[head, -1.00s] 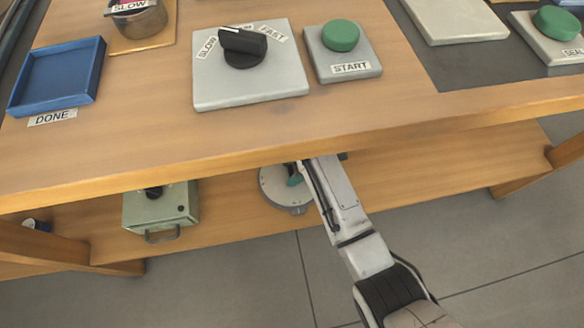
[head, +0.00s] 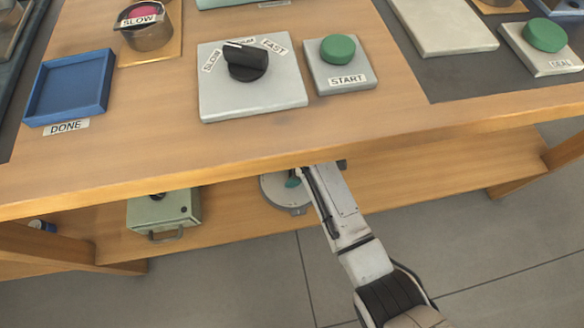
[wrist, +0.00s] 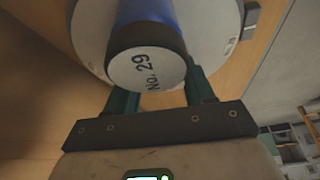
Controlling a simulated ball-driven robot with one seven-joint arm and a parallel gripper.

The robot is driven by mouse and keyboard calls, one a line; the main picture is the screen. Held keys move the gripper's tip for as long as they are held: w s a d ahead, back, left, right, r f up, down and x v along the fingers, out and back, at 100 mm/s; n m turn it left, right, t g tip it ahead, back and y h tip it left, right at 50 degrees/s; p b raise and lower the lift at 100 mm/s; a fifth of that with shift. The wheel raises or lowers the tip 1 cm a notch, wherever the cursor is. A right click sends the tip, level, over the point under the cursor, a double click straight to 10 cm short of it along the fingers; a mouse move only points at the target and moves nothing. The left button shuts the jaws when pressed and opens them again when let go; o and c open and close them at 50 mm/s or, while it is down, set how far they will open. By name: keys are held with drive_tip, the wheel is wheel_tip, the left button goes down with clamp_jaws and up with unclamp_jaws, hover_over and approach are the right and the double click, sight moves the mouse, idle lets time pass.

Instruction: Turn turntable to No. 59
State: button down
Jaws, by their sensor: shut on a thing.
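The turntable (head: 270,187) is a round light grey disc on the lower shelf, partly hidden by the upper tabletop and my arm. In the wrist view its pale disc (wrist: 90,35) fills the top. In the head view my gripper is mostly hidden, with a teal part (head: 293,180) showing. No "No. 59" label is visible.
A green metal box (head: 163,212) with a handle sits left on the lower shelf. The tabletop edge (head: 330,148) overhangs my arm. Above are a SLOW/FAST dial (head: 246,65), a green START button (head: 338,49) and a blue DONE tray (head: 70,85). The shelf's right side is clear.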

drive_tip(key=shift+s+r+m+t+p, duration=0.15)
drive_tip(key=shift+m+t+p, duration=0.65)
drive_tip(key=shift+m+p, duration=1.05)
drive_tip(key=shift+m+t+h+p, duration=0.6)
drive_tip(key=shift+m+p, duration=0.8)
drive_tip(key=shift+m, duration=0.85)
drive_tip(key=shift+m+t+h+p, duration=0.3)
drive_tip(key=shift+m+t+p, duration=0.4)
drive_tip(key=shift+m, duration=1.2)
drive_tip(key=shift+m+h, duration=0.6)
drive_tip(key=shift+m, duration=0.9)
drive_tip(key=shift+m+t, duration=0.3)
drive_tip(key=shift+m, duration=0.3)
drive_tip(key=shift+c, duration=2)
unclamp_jaws()
